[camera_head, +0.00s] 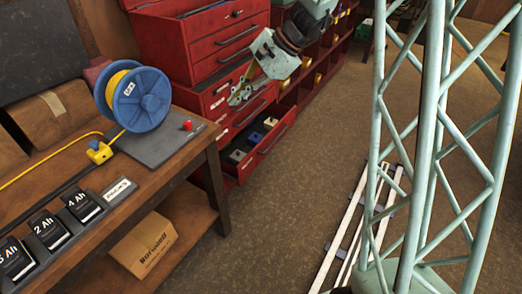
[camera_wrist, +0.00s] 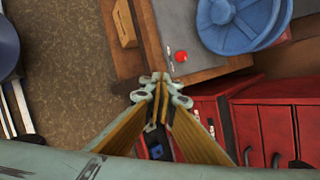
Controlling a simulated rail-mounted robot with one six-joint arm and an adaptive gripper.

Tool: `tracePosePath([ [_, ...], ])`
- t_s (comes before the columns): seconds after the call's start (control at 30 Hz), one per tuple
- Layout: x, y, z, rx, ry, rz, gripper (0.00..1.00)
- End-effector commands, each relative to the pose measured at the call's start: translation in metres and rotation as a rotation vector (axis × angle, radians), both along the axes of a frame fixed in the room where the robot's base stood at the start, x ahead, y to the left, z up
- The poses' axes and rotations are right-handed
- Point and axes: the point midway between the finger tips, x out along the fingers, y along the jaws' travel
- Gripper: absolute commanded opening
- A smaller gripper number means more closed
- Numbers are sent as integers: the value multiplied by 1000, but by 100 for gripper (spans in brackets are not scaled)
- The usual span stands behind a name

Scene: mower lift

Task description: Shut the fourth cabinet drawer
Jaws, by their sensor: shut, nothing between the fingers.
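The red cabinet (camera_head: 195,50) stands beyond the workbench, with several drawers in its front. One low drawer (camera_head: 273,150) is pulled out towards the right, and small grey, blue and yellow items show inside it. I cannot count the drawers well enough to confirm its number. My gripper (camera_head: 236,99) is shut and empty, in front of the cabinet and above the open drawer in the picture, apparently not touching its front. In the wrist view my gripper (camera_wrist: 159,78) has its fingertips together, and its fingers hide much of the red cabinet (camera_wrist: 208,108) and the drawer behind them.
The wooden workbench (camera_head: 180,155) lies at the left, with a blue cable reel (camera_head: 140,100), a red button (camera_head: 188,126) and battery packs (camera_head: 83,205) on it. A cardboard box (camera_head: 143,245) sits on its lower shelf.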

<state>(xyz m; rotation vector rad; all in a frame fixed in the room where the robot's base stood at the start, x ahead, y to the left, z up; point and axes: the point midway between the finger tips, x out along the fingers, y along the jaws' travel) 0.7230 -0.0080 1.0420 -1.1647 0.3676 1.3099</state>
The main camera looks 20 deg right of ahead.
Motion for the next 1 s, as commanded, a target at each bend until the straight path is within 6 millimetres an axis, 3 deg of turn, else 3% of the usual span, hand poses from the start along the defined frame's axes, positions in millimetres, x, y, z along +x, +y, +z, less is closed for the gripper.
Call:
tracePosePath([
  [0.5, 65, -48, -78, 119, 80, -228, 0],
  [1.0, 112, -102, -165, 226, 154, -455, 0],
])
